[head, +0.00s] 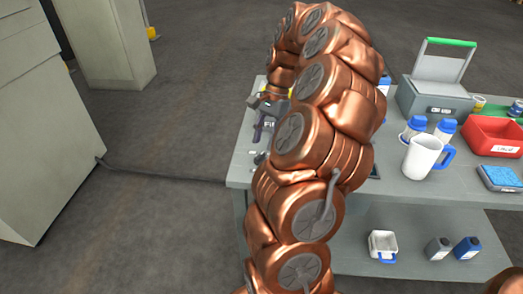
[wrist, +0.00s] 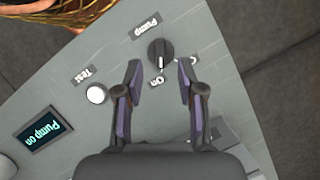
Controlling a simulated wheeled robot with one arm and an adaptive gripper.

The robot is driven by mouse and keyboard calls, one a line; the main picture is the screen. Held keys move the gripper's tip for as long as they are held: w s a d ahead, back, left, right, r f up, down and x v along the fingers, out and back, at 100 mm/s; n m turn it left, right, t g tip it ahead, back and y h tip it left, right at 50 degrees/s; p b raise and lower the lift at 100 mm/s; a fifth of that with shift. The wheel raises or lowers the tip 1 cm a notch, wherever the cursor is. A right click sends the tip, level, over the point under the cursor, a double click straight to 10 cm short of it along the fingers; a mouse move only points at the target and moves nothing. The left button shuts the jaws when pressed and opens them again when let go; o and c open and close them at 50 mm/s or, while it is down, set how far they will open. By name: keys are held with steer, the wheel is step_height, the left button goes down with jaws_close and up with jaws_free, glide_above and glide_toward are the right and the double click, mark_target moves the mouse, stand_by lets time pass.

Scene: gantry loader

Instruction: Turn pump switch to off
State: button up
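The pump switch (wrist: 161,53) is a black rotary knob on a grey panel in the wrist view, under an upside-down "Pump" label (wrist: 147,26). Its white mark points toward the "On" label (wrist: 156,81). A second label (wrist: 194,60) beside it is partly hidden by a finger. A small display (wrist: 45,129) reads "Pump on". My gripper (wrist: 159,78) is open, its fingertips apart on either side of the image space just below the knob, with nothing between the pads. In the head view my gripper (head: 266,117) is over the bench's left end; the knob is not discernible there.
A white "Test" button (wrist: 96,94) is left of the left finger. The bench (head: 410,190) holds a white mug (head: 421,158), blue-capped bottles (head: 445,128), a red bin (head: 492,136) and a grey box (head: 433,100). A cable (head: 170,175) runs across the floor to a cabinet (head: 45,140).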

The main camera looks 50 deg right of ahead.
mark_target(260, 155)
steer(key=shift+x, duration=2)
jaws_close()
